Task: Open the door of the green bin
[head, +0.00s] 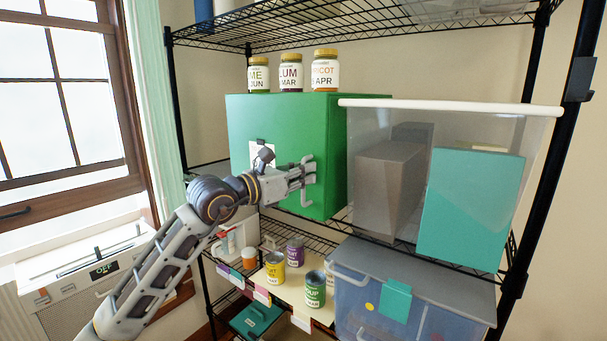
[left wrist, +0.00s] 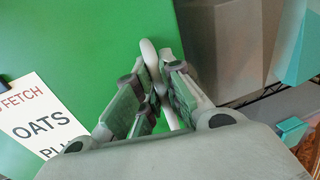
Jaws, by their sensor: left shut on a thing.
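The green bin (head: 290,125) sits on the upper middle shelf of a black wire rack, and its front door looks closed. A pale upright handle (head: 306,198) is on the right part of the door. My left gripper (head: 307,172) is at the handle. In the left wrist view its fingers (left wrist: 160,88) are shut around the handle (left wrist: 149,55), one on each side. The green door (left wrist: 80,50) fills the left of that view. The right gripper is not in view.
A clear tub (head: 390,125) with boxes stands close to the bin's right. Several jars (head: 291,75) stand on top of the bin. Cans (head: 275,268) stand on the shelf below. A window (head: 60,90) is at left. A paper note (left wrist: 38,118) is on the door.

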